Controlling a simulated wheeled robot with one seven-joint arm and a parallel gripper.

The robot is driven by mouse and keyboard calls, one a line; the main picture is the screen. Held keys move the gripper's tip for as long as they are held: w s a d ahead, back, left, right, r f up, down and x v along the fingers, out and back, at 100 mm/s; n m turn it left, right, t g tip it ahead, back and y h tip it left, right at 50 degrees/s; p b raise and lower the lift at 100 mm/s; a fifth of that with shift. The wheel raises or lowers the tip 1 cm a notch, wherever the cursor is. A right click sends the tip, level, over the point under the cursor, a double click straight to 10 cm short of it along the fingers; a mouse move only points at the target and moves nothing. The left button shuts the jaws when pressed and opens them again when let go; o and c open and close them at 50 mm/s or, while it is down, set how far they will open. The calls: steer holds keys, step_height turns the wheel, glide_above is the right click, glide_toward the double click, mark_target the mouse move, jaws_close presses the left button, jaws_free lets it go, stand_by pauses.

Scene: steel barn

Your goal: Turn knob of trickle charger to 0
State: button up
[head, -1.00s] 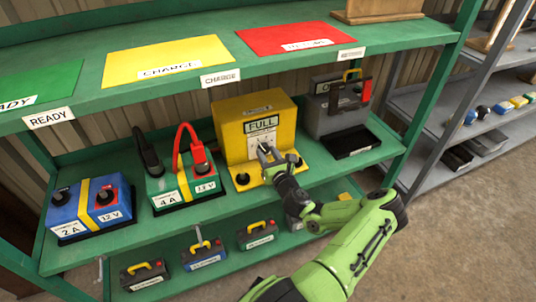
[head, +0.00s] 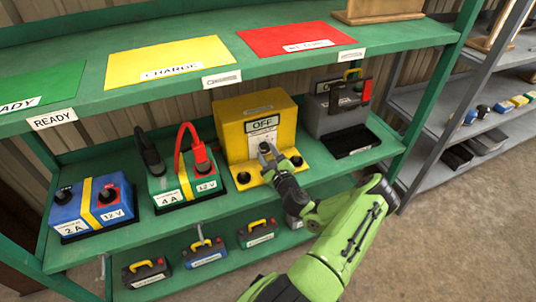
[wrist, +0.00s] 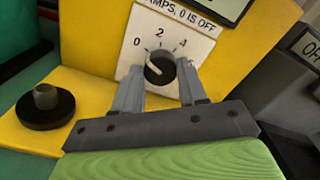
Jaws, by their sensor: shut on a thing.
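The yellow trickle charger (head: 285,112) stands on the green shelf, and its display (head: 264,125) reads OFF. In the wrist view its white dial plate (wrist: 196,47) reads "AMPS, 0 IS OFF" with 0, 2 and 4 visible; a further mark at the right is partly hidden. The round black knob (wrist: 160,66) sits in the middle of the plate with a pale pointer mark toward its left side. My gripper (head: 266,150) is at the front of the charger, its fingers shut on the knob from both sides. The fingers partly cover the lower dial.
A grey unit (head: 330,115) with a black tray is at the right. Several small batteries sit on the lower shelf (head: 215,275).

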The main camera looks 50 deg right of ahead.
steer(key=shift+f, duration=0.1)
stand_by(0.4)
steer(key=o, duration=1.1)
steer(key=shift+c, duration=0.2)
steer(key=p+v, duration=0.3)
steer(key=v, duration=1.2)
steer(key=shift+s+a, duration=0.2)
steer(key=shift+s, duration=0.15)
